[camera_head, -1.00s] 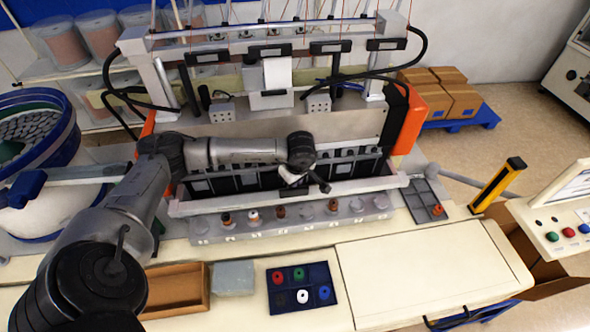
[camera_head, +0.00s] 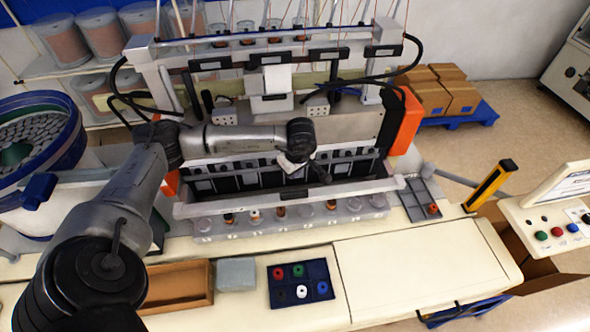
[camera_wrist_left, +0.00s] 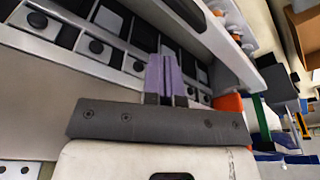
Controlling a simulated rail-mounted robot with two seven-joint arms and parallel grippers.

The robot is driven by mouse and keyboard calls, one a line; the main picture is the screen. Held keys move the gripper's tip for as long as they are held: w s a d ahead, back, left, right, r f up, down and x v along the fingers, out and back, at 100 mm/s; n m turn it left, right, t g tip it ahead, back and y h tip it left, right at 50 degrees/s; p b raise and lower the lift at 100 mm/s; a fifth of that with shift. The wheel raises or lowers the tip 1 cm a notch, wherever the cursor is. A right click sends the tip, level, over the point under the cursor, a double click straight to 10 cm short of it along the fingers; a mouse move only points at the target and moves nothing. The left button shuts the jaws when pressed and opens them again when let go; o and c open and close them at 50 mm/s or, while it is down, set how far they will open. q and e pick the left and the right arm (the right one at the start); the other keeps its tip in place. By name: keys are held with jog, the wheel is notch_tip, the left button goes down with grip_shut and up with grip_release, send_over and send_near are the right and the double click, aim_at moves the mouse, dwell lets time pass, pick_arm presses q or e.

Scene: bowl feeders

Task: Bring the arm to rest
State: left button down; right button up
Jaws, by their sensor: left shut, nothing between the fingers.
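My left arm comes in from the left in the head view and reaches over the bowl feeder machine. Its left gripper (camera_head: 320,172) hangs in front of the row of dark compartments (camera_head: 230,182), above the long trough. In the left wrist view the two purple fingers of the left gripper (camera_wrist_left: 164,78) are shut together with nothing between them. The compartments with round black knobs (camera_wrist_left: 97,46) lie beyond the fingertips. No right gripper shows in either view.
A pale rack (camera_head: 290,226) with several small parts stands in front of the machine. A blue tray (camera_head: 318,270) of coloured pieces, a grey block (camera_head: 236,274) and a wooden box (camera_head: 176,302) lie on the bench. The right benchtop (camera_head: 420,275) is clear. A blue-rimmed bowl (camera_head: 75,165) stands left.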

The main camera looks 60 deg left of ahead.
pick_arm(q)
jog(key=shift+r, duration=0.4)
dwell(0.3)
